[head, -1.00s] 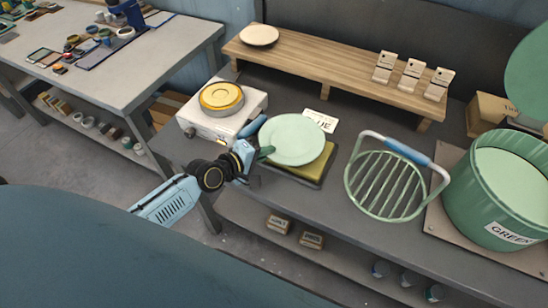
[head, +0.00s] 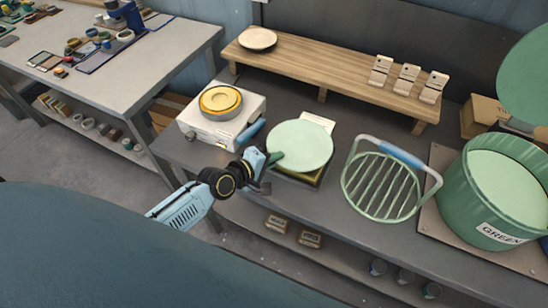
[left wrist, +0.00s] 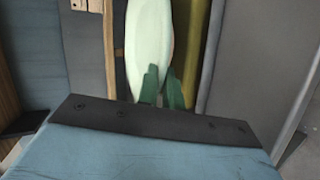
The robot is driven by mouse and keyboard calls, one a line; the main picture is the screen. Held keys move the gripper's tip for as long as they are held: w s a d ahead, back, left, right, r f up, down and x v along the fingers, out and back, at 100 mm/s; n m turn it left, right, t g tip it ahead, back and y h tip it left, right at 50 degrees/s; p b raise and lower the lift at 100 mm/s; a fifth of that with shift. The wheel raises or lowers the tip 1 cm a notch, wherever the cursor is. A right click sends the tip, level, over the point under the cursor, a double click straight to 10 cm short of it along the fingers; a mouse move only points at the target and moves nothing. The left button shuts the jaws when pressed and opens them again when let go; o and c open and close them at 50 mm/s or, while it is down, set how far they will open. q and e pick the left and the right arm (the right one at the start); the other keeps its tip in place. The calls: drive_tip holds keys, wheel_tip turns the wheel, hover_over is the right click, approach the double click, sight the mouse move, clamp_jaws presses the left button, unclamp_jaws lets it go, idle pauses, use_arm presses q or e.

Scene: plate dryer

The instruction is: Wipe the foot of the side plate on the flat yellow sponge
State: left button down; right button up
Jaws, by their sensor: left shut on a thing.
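The pale green side plate (head: 300,146) is held face up above the flat yellow sponge (head: 298,178) in the head view. My left gripper (head: 277,159) is shut on the plate's left rim with its green fingers. The plate hides most of the sponge; only its near edge shows. In the left wrist view the plate (left wrist: 148,45) is seen nearly edge-on between the fingers (left wrist: 163,88). The sponge (left wrist: 200,50) shows beside it as a yellow strip, with a narrow grey gap between them. The plate's foot is hidden in the head view. My right gripper is not in view.
A green wire rack (head: 383,187) with a blue handle stands right of the plate. A green tub (head: 470,200) labelled GREEN is at the far right. A white appliance (head: 203,132) with a yellow top stands left. A wooden shelf (head: 310,72) runs behind.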

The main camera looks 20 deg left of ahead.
use_arm(q)
drive_tip(key=shift+w+r+p, duration=0.1)
drive_tip(key=shift+r+p, duration=2.25)
drive_tip(key=shift+r, duration=0.45)
drive_tip(key=shift+f, duration=0.1)
